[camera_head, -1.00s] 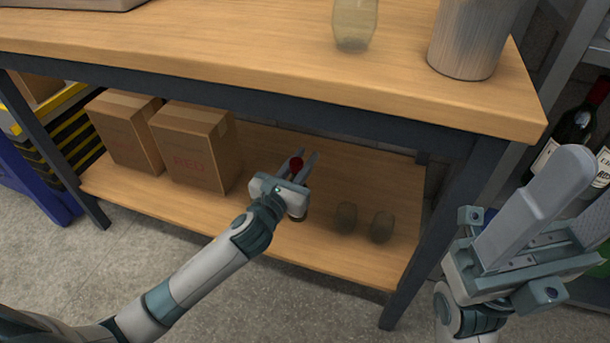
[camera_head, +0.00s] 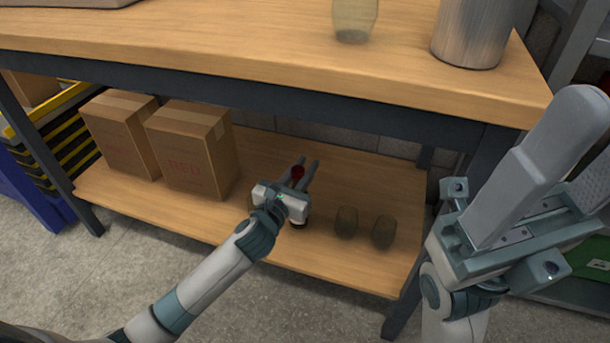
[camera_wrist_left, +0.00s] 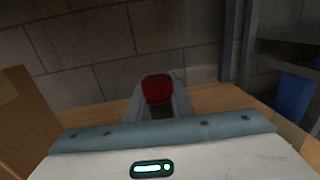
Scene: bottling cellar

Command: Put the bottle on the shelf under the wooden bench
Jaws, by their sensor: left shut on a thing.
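The bottle shows its red top (camera_head: 298,173) between the fingers of my left gripper (camera_head: 306,167); most of its body is hidden behind the gripper, with a dark base just below. My left gripper is shut on it, over the lower shelf (camera_head: 350,178) of the wooden bench (camera_head: 250,45). The left wrist view shows the red top (camera_wrist_left: 157,88) and dark neck upright between the fingers. I cannot tell whether the base touches the shelf. My right gripper (camera_head: 590,150) looks open and empty, at the right, partly out of frame.
Two cardboard boxes (camera_head: 190,155) stand on the shelf left of my gripper. Two dark glass jars (camera_head: 346,222) stand close on its right. A metal bench leg (camera_head: 440,240) is farther right. A glass (camera_head: 354,18) and a metal bucket (camera_head: 472,30) stand on the benchtop.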

